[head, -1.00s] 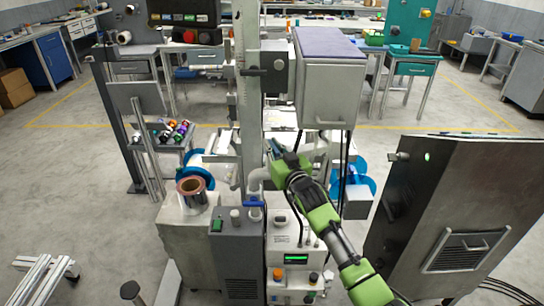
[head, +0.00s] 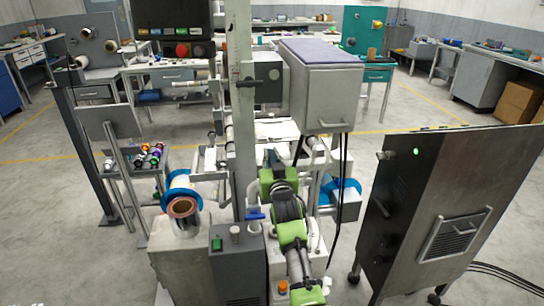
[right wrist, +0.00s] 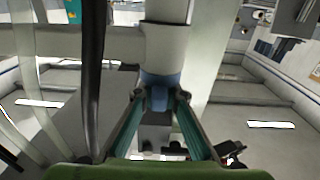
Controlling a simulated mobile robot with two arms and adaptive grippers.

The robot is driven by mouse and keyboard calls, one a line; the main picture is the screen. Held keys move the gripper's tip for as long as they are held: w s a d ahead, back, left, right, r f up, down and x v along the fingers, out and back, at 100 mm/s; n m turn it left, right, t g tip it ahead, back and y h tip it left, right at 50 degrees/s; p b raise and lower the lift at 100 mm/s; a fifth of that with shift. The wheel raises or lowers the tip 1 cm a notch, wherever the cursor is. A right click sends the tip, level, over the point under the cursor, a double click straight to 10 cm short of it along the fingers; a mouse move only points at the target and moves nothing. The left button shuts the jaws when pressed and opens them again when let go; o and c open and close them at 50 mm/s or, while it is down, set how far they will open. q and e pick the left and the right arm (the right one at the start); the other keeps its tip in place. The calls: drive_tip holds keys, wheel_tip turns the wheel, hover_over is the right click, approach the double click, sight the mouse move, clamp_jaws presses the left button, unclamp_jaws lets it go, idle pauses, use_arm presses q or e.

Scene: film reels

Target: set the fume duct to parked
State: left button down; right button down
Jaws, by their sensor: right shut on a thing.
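My right gripper (head: 271,160) is in front of the machine's upright post, on my green arm reaching up from below. In the right wrist view its two teal fingers (right wrist: 160,98) are shut on a blue piece (right wrist: 160,80) at the end of a thick pale grey tube (right wrist: 166,45), which looks like the fume duct. In the head view my gripper hides most of this spot. A pale bent pipe (head: 252,196) with a blue lever (head: 256,216) is just left of and below my gripper. I cannot read a parked mark. My left gripper is not in view.
A grey box (head: 322,90) hangs at upper right with black cables below it. A dark cabinet on wheels (head: 430,215) stands to the right. A copper-coloured roll (head: 183,207) is at left, near a rack of small spools (head: 150,157).

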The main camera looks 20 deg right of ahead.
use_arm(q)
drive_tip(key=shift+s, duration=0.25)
use_arm(e)
drive_tip(key=c, duration=2.2)
unclamp_jaws()
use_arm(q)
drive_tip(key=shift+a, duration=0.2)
use_arm(e)
drive_tip(key=shift+o, duration=0.6)
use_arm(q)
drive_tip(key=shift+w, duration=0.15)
use_arm(e)
wheel_tip(320, 180, up, 10)
